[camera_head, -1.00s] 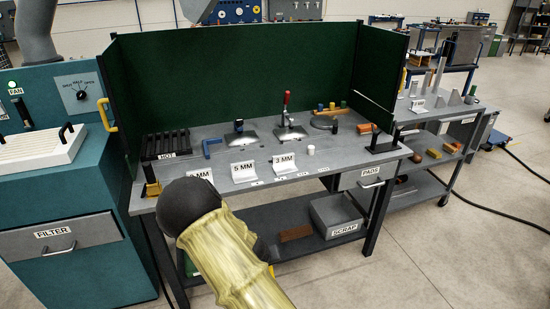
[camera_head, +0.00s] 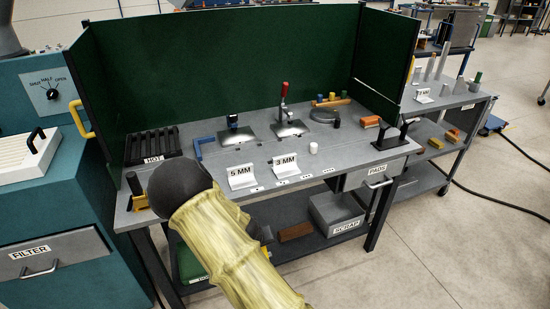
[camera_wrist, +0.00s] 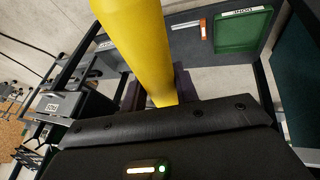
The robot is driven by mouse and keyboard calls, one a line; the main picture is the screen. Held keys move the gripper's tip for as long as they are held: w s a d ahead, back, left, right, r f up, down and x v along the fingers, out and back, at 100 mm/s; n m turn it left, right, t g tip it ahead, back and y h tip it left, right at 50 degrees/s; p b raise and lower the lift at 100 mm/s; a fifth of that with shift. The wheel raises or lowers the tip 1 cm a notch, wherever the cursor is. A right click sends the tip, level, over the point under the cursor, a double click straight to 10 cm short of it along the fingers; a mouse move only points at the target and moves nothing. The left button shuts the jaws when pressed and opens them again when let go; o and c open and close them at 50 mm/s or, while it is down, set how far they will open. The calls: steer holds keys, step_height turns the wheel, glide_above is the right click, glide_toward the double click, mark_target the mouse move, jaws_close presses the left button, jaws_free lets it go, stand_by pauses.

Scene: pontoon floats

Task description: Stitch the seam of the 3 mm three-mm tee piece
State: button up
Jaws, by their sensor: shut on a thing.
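My gripper (camera_wrist: 158,92) is shut on a thick yellow cylindrical handle (camera_wrist: 145,45) in the wrist view; the handle's far end is out of frame. On the bench, a flat metal piece with a red-handled clamp (camera_head: 286,97) stands behind the 3 MM sign (camera_head: 285,164). A similar metal piece with a blue-topped clamp (camera_head: 233,122) stands behind the 5 MM sign (camera_head: 241,176). The seams are too small to make out. My gripper is apart from both pieces.
Green screens (camera_head: 235,70) close the bench's back and sides. A black HOT rack (camera_head: 153,147) is at left, a small white cup (camera_head: 313,148) at front. The grey SCRAP bin (camera_head: 336,210) is on the lower shelf; a green DONE tray (camera_wrist: 243,32) shows in the wrist view.

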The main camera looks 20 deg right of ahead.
steer(key=shift+w, duration=0.2)
steer(key=shift+w+a, duration=0.1)
